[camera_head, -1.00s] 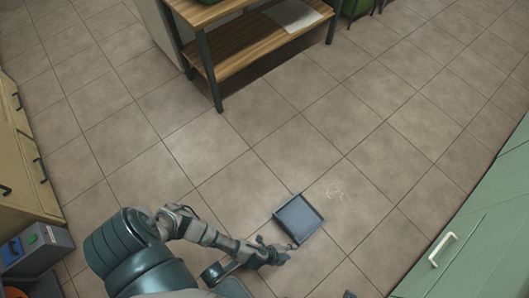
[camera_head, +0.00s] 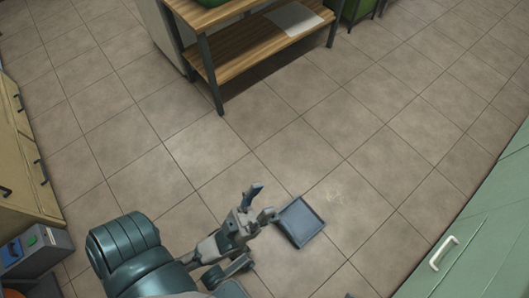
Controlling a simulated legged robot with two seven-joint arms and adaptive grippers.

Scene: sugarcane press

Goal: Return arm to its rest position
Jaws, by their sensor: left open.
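My left arm comes in from the lower left in the head view. My left gripper (camera_head: 262,203) is open, with its two fingers spread apart and nothing between them. One finger points up and has a bluish tip; the other points right. A dark grey square tray (camera_head: 301,222) lies just right of the gripper, and the right finger overlaps or nearly meets its left edge in the picture. I cannot tell whether they touch. My right gripper does not show.
A wooden shelf table (camera_head: 262,55) with dark legs stands at the top. Beige drawers (camera_head: 28,165) and a grey bin (camera_head: 35,250) are on the left. A green cabinet (camera_head: 480,235) with a white handle (camera_head: 443,253) is on the right. The tiled floor between is clear.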

